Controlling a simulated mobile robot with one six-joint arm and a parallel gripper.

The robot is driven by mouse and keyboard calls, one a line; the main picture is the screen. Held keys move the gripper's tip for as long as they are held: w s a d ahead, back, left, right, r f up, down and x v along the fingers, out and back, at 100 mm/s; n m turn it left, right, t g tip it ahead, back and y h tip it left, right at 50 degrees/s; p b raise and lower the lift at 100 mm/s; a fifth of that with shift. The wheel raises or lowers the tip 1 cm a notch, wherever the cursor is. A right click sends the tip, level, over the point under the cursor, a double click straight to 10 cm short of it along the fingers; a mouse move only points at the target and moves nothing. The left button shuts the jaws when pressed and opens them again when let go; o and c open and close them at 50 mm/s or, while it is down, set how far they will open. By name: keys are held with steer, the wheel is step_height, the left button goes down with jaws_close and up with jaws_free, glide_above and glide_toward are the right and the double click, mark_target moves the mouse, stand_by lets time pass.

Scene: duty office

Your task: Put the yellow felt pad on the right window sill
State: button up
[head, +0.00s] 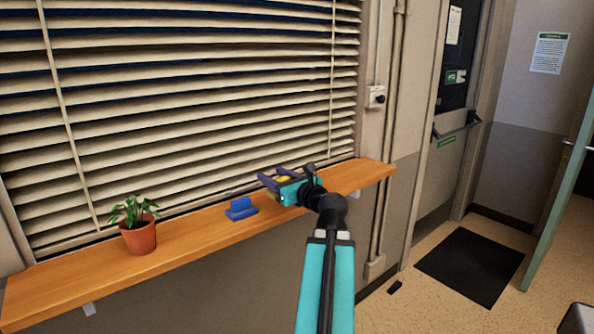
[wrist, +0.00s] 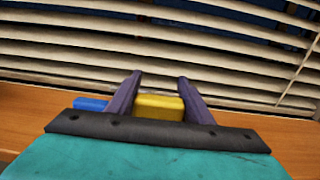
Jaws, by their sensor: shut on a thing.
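The yellow felt pad (wrist: 160,107) sits between the two purple fingers of my gripper (wrist: 158,88), which is shut on it. In the head view a little of the yellow pad (head: 283,179) shows between the fingers of my gripper (head: 269,176). The wooden window sill (head: 190,231) runs below the blinds, and my gripper is over its right half. I cannot tell whether the pad touches the sill.
A blue object (head: 241,209) stands on the sill just left of my gripper. A potted plant (head: 137,226) stands farther left. Slatted blinds (head: 200,100) hang close behind the sill. The sill's right end (head: 375,172) is bare.

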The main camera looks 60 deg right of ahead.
steer(key=shift+d+p, duration=0.9)
steer(key=shift+p, duration=3.15)
steer(key=shift+d, duration=0.15)
steer(key=d+p, duration=0.1)
steer(key=d, duration=0.3)
steer(key=d+f+p, duration=0.1)
steer(key=d, duration=0.3)
steer(key=w+d+p, duration=0.1)
steer(key=d, duration=0.4)
steer(key=shift+w+f, duration=0.1)
steer(key=shift+f, duration=0.1)
steer(key=shift+f, duration=0.2)
steer(key=shift+f+p, duration=0.75)
steer(key=shift+f, duration=0.9)
steer(key=shift+f, duration=0.1)
steer(key=o, duration=1)
steer(key=shift+o, duration=0.2)
